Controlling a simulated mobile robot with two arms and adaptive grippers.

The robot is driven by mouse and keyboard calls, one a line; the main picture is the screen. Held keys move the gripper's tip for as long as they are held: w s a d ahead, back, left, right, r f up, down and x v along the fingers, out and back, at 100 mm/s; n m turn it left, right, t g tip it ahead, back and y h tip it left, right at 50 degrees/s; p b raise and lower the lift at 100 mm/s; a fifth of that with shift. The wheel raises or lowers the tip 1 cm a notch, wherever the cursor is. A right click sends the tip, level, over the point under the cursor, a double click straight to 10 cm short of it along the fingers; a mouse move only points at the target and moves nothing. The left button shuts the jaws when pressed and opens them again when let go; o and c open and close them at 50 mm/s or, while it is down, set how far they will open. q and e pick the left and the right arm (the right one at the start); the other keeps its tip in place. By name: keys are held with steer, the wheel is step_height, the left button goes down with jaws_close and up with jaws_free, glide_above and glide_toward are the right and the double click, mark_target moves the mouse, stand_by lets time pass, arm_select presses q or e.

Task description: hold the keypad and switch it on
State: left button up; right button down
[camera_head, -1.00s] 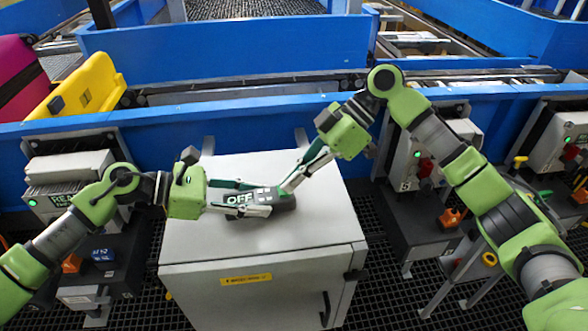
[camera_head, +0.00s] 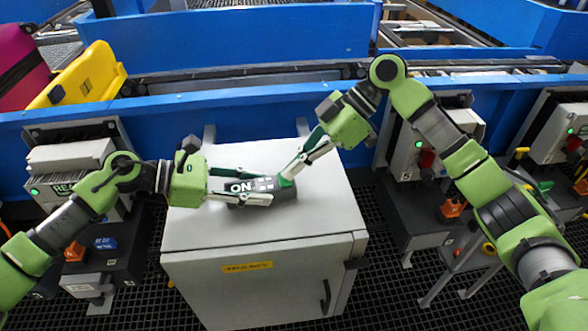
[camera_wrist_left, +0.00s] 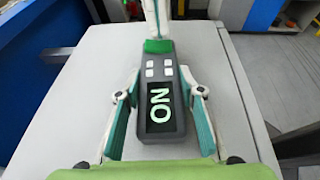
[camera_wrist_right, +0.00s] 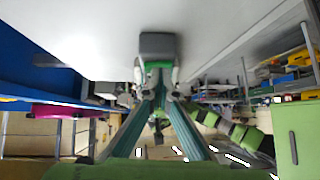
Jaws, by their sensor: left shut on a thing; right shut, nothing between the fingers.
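The keypad (camera_head: 283,192) is a dark grey slab on the light cabinet top, and its screen reads ON in the head view. In the left wrist view the keypad (camera_wrist_left: 160,95) shows small pale keys and a green button (camera_wrist_left: 158,46) at its far end. My left gripper (camera_head: 262,191) is shut on the keypad, one finger along each long side. My right gripper (camera_head: 288,178) is shut and empty, with its fingertips at the green end. In the right wrist view the keypad's dark end (camera_wrist_right: 157,45) is just past the fingertips; contact is hard to tell.
The cabinet (camera_head: 195,232) stands on black grating, its top otherwise clear. A blue conveyor wall (camera_head: 250,118) runs behind it. Grey machine boxes stand to the left and right. A yellow case (camera_head: 90,75) and a magenta case (camera_head: 22,70) are at the back left.

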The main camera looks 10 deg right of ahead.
mark_target(293, 180)
steer(key=shift+w, duration=0.3)
steer(key=shift+r, duration=0.25)
steer(key=r, duration=0.4)
steer(key=shift+s, duration=0.25)
steer(key=s+v, duration=0.1)
steer(key=v, duration=0.8)
steer(key=shift+d, duration=0.45)
steer(key=shift+s+r, duration=0.1)
arm_select(q)
steer(key=o, duration=1.3)
steer(key=shift+o, duration=0.2)
